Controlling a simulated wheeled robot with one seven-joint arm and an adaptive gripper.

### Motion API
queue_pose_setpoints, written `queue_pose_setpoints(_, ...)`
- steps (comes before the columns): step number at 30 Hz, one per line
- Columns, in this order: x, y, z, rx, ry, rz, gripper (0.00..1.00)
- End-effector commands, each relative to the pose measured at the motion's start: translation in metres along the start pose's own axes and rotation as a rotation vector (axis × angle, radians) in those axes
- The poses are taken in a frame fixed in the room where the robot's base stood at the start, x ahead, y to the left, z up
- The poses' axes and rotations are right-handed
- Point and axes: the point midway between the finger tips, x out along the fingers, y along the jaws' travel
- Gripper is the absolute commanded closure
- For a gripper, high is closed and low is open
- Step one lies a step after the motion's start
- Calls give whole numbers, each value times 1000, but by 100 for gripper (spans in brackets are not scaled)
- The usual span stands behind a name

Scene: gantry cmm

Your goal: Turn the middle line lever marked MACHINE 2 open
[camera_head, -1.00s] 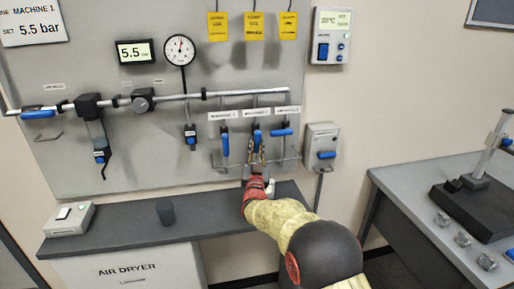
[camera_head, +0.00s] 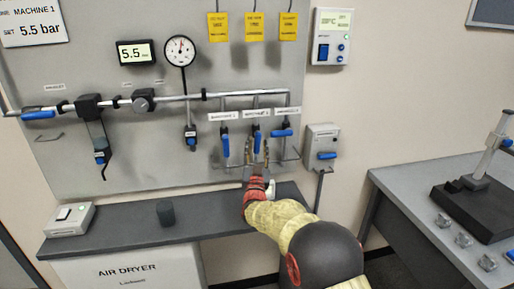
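The middle line lever (camera_head: 257,141) is blue and hangs down, roughly vertical, below the middle of three small white labels (camera_head: 256,114); the label's print is too small to read surely. My gripper (camera_head: 257,158) is at the lower end of this lever, its fingers pointing up on either side of it with a gap between them. I cannot tell whether they touch the lever. The left line lever (camera_head: 225,144) also hangs vertical. The right line lever (camera_head: 282,133) lies horizontal.
A horizontal pipe (camera_head: 175,98) carries a dial gauge (camera_head: 180,50) and a filter unit. A grey box with a blue handle (camera_head: 323,147) is mounted to the right. The dryer bench (camera_head: 120,236) stands below, with a dark cup (camera_head: 165,212) on it. A table (camera_head: 410,215) stands at right.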

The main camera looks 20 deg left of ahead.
Motion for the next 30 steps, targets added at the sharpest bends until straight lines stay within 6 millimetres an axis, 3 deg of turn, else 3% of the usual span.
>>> queue_pose_setpoints(5,-21,0,0,0,-3,-1,63)
queue_pose_setpoints(18,-103,-1,1,-1,-3,-2,63)
queue_pose_setpoints(24,-117,0,1,0,-2,0,63)
queue_pose_setpoints(30,-119,0,1,0,-2,0,63)
